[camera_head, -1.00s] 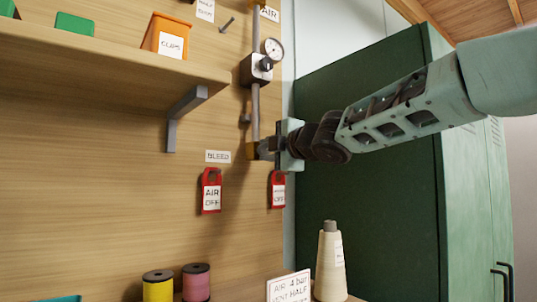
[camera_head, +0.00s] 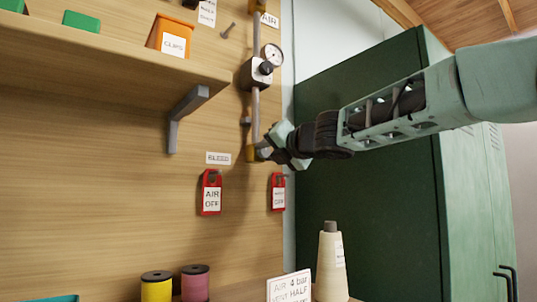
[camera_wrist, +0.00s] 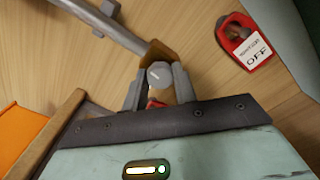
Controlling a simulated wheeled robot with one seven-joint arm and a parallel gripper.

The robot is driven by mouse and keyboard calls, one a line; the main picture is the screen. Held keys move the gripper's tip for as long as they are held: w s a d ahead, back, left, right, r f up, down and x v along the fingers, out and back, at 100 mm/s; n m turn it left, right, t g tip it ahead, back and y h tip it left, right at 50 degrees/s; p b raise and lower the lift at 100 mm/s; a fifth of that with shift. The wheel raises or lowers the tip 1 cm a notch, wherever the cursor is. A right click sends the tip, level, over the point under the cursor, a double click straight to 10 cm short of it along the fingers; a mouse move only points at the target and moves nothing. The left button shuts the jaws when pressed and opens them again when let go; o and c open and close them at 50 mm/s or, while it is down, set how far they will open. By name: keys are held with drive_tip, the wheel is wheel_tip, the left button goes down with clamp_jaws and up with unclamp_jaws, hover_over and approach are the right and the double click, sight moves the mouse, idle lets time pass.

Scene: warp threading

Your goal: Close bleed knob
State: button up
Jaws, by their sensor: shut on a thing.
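The bleed knob (camera_wrist: 159,74) shows in the wrist view as a small grey round knob at the end of the air pipe. My gripper (camera_wrist: 160,85) has its two fingers on either side of it and is shut on it. In the head view my gripper (camera_head: 264,149) is at the lower end of the pipe, and the fingers and wrist hide most of the knob there. The BLEED label (camera_head: 218,158) is on the wooden wall to the left of the gripper.
A gauge (camera_head: 273,55) and a regulator (camera_head: 257,73) sit higher on the pipe. Red tags (camera_head: 211,193) hang below the BLEED label. A wooden shelf (camera_head: 100,55) is at upper left. A thread cone (camera_head: 331,265) stands below my arm. A green cabinet (camera_head: 370,190) is behind the arm.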

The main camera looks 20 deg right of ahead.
drive_tip(key=shift+f+n, duration=0.1)
drive_tip(key=shift+n, duration=0.5)
drive_tip(key=o, duration=1)
drive_tip(key=shift+c, duration=0.2)
